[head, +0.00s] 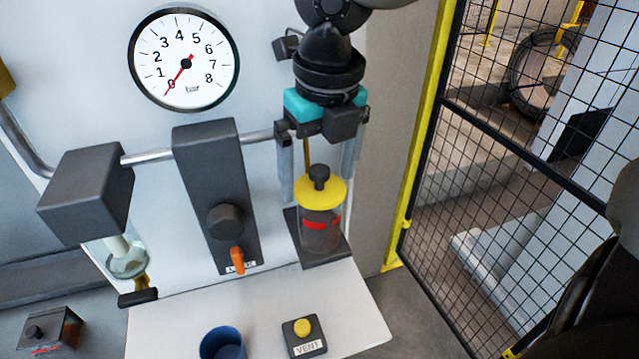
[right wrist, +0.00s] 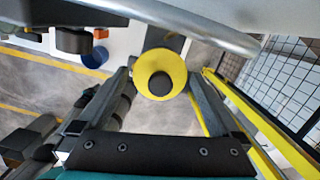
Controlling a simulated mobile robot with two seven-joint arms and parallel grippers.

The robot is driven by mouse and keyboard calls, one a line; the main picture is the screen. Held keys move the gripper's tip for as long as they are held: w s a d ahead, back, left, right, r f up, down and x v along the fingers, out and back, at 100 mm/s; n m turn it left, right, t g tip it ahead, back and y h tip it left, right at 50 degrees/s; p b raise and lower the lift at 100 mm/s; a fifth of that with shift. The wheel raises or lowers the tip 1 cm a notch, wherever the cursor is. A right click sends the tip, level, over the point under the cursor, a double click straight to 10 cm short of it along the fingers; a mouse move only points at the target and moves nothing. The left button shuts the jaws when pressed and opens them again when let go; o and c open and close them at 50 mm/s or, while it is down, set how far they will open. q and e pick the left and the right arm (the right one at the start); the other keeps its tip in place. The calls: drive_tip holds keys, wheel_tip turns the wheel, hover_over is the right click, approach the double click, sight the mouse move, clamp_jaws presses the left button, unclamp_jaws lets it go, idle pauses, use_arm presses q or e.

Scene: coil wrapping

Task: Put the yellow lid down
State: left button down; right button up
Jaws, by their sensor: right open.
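The yellow lid (head: 320,192) with its black knob (head: 319,174) sits on top of a clear jar (head: 320,236) with a red band. The jar stands on a dark base at the right of the panel. My right gripper (head: 320,172) comes down from above, its grey fingers open and apart on either side of the knob, above the lid. In the right wrist view the lid (right wrist: 150,83) shows between the two spread fingers, with a gap on each side. My left gripper is not in view.
A pressure gauge (head: 184,58) reads near 0 bar. A grey rail crosses behind the fingers. A dark column with an orange lever (head: 237,260) stands left of the jar. A blue cup (head: 222,343) and a VENT button box (head: 303,334) are in front. A mesh fence (head: 500,170) is at right.

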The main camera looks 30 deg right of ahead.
drive_tip(key=c, duration=1.2)
drive_tip(key=shift+r, duration=0.2)
